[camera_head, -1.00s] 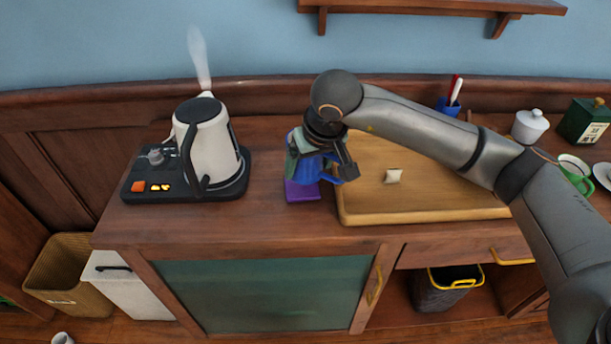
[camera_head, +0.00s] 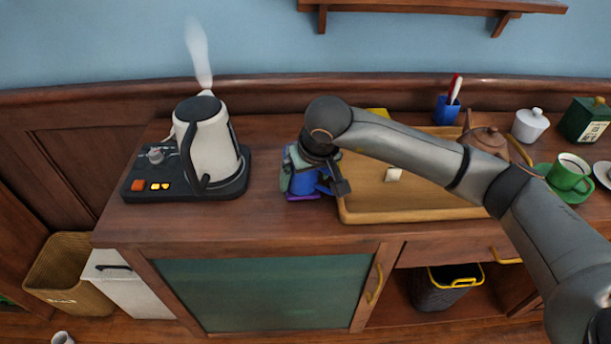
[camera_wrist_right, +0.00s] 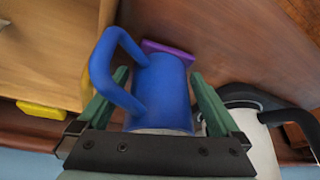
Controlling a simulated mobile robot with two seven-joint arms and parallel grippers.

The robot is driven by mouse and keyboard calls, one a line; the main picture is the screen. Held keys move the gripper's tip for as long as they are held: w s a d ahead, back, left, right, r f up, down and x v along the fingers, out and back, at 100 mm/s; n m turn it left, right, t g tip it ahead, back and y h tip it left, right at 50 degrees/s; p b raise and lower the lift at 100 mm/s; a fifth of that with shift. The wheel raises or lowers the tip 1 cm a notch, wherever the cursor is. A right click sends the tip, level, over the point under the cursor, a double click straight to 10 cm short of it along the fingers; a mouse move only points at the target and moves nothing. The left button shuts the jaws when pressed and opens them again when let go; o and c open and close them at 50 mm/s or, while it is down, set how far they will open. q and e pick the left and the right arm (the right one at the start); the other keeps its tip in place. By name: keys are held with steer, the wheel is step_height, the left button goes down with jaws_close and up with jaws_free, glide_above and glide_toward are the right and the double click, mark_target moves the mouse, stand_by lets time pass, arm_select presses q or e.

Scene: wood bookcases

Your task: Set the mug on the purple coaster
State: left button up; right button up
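The blue mug (camera_head: 302,181) stands at the purple coaster (camera_head: 303,197), left of the wooden tray, and looks upright. My right gripper (camera_head: 306,172) is over it from above, partly hiding it. In the right wrist view the mug (camera_wrist_right: 162,95) is between the green fingers of my right gripper (camera_wrist_right: 160,75), with narrow gaps at its sides, so the fingers look open around it. Its handle points to the left there. The coaster (camera_wrist_right: 163,47) shows past the mug's base; contact between them is hard to see. My left gripper is out of view.
A white kettle (camera_head: 209,150) on a black base (camera_head: 140,185) stands to the left. The wooden tray (camera_head: 420,212) is close on the right, with a small white piece (camera_head: 393,175) on it. A teapot (camera_head: 487,138) and green cup (camera_head: 570,172) are further right.

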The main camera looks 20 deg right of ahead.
steer(key=shift+s+r, duration=0.1)
steer(key=shift+r, duration=0.5)
steer(key=v, duration=1.1)
steer(key=shift+p, duration=0.4)
steer(key=shift+s, duration=0.1)
